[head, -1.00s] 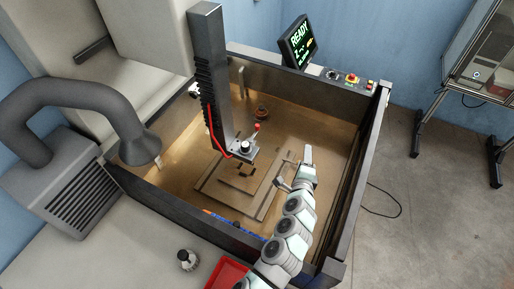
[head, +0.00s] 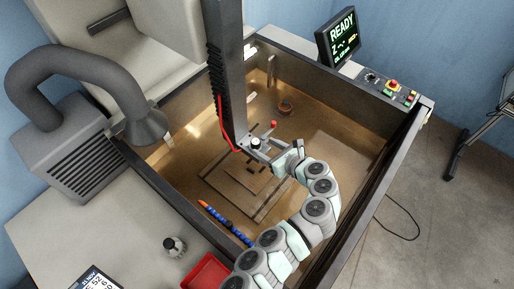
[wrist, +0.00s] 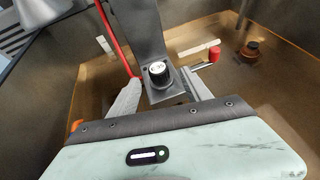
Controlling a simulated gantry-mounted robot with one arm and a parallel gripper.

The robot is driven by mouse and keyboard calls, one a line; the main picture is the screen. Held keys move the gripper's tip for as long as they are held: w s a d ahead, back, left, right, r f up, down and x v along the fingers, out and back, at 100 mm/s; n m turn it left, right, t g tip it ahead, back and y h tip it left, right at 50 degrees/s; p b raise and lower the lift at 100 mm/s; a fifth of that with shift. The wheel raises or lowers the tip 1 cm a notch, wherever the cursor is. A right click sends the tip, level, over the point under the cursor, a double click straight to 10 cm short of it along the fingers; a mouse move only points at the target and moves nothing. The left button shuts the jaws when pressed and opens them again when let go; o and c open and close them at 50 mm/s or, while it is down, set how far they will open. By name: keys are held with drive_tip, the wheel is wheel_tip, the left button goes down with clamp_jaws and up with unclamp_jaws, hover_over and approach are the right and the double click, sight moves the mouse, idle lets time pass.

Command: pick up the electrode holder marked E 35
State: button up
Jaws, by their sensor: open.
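A small black cylindrical electrode holder (head: 256,143) with a pale top sits at the lower end of the machine's dark column. It also shows in the wrist view (wrist: 158,75), where its top mark is too small to read. My gripper (head: 275,150) is at the head of the column, just right of the holder. In the wrist view my gripper (wrist: 160,88) is open, with one finger on each side of the holder; contact cannot be told. A second black-topped holder (head: 174,246) stands on the pale bench, its mark unreadable.
A lever with a red ball (wrist: 213,55) sticks out right of the holder. The dark column (head: 225,80) and red cable (head: 222,120) are close by. Tank walls (head: 375,180) surround the arm. A red tray (head: 206,271) lies on the bench.

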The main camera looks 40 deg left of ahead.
sight(257, 142)
drive_tip(key=b+x, duration=0.1)
drive_tip(key=x, duration=0.2)
drive_tip(key=b+x, duration=0.2)
drive_tip(key=x, duration=0.1)
drive_tip(key=shift+s+a, duration=0.15)
drive_tip(key=shift+s, duration=0.1)
drive_tip(key=shift+a+r, duration=0.1)
drive_tip(key=shift+a, duration=0.05)
drive_tip(key=shift+w+r, duration=0.1)
clamp_jaws()
